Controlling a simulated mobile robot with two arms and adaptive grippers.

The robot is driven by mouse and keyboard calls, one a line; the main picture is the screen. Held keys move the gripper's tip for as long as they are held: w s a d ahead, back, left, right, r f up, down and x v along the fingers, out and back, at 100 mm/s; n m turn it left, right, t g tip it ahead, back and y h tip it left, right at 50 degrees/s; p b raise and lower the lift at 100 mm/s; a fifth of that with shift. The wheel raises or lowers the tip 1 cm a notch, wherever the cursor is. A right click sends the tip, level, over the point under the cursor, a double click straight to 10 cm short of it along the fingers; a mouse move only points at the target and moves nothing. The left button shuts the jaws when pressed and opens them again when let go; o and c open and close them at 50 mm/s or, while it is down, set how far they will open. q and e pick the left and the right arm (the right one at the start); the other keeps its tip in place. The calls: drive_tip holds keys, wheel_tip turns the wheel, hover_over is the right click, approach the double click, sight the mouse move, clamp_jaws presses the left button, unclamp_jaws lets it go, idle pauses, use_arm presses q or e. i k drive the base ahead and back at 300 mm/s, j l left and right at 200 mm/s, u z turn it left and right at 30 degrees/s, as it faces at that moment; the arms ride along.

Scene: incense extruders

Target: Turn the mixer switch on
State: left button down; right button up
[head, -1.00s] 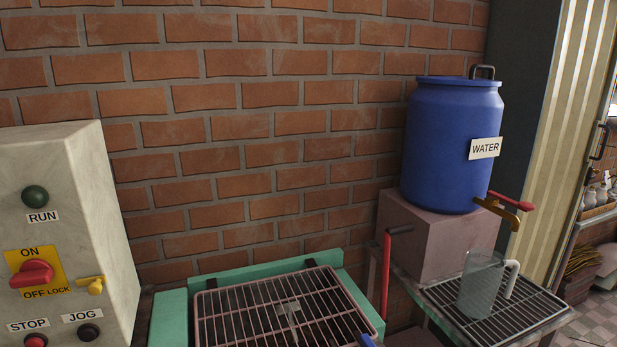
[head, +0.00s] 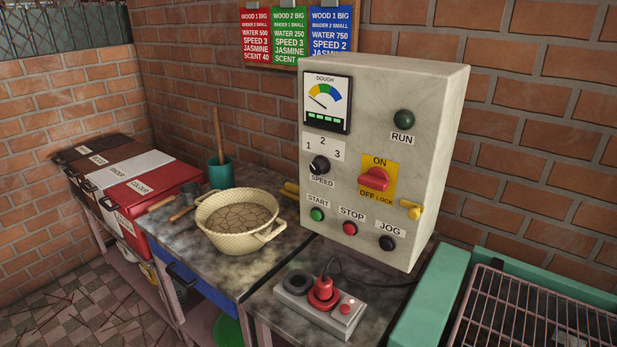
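The mixer control box (head: 440,120) is a pale grey cabinet in the middle right of the head view. Its red rotary switch (head: 374,179) sits on a yellow plate (head: 378,163) marked ON above and OFF below. The switch handle lies roughly sideways, between the two words. A yellow lock piece (head: 411,209) is at the lower right of the plate, beside the word LOCK. The green RUN lamp (head: 404,119) looks dark. Neither of my grippers is in view.
A speed knob (head: 319,165) and START, STOP and JOG buttons share the panel. Below stands a power strip (head: 320,308) with a red plug (head: 323,291). A cream basin (head: 240,219) is on the table left. A green-framed mesh (head: 540,310) is right.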

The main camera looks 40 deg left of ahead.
sight(376, 179)
drive_tip(key=u, duration=0.8)
drive_tip(key=j, duration=0.35)
drive_tip(key=i+z, duration=0.05)
